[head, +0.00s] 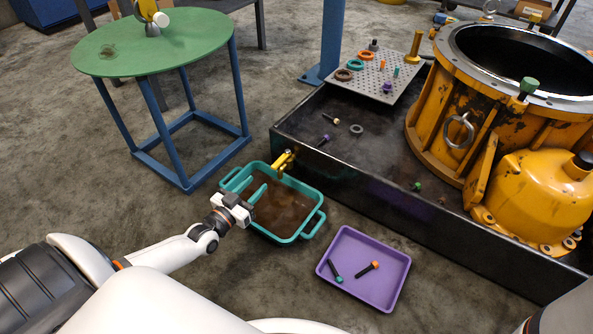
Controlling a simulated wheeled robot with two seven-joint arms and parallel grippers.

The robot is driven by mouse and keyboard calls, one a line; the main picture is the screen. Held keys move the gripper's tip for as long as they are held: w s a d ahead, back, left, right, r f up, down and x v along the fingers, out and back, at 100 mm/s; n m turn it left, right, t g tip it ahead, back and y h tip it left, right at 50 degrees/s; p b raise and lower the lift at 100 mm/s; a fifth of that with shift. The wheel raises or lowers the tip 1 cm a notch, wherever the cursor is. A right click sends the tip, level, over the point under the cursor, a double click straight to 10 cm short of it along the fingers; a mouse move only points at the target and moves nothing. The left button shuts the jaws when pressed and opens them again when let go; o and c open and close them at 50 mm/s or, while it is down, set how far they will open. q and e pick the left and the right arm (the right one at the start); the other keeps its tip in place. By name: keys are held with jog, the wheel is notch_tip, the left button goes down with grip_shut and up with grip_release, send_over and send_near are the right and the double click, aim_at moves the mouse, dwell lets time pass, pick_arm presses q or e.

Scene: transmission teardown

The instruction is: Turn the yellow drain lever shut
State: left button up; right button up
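The yellow drain lever (284,160) sticks out from the left side wall of the black bench, just above the far rim of a teal drain pan (311,228). The pan holds brown liquid. My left gripper (240,203) is over the pan's left edge, below and left of the lever and apart from it.
A purple tray (345,284) with two bolts lies right of the pan. The black bench (455,246) carries the yellow transmission housing (449,129) and a perforated parts plate (403,68). A green round table (185,40) stands at the upper left. The floor between table and pan is clear.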

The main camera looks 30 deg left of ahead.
aim_at(273, 167)
pick_arm(q)
jog(key=w+b, duration=0.2)
jog(key=w, duration=0.1)
jog(key=w+b, duration=0.2)
jog(key=w, duration=0.2)
jog(key=w+b, duration=0.2)
jog(key=w, duration=0.1)
jog(key=shift+w+d+f, duration=0.15)
jog(key=shift+d+f, duration=0.1)
jog(key=shift+d, duration=0.1)
jog(key=shift+w+d+r+b, duration=0.1)
jog(key=shift+w+r+b, duration=0.1)
jog(key=shift+w+b, duration=0.4)
jog(key=shift+w, duration=0.15)
grip_shut()
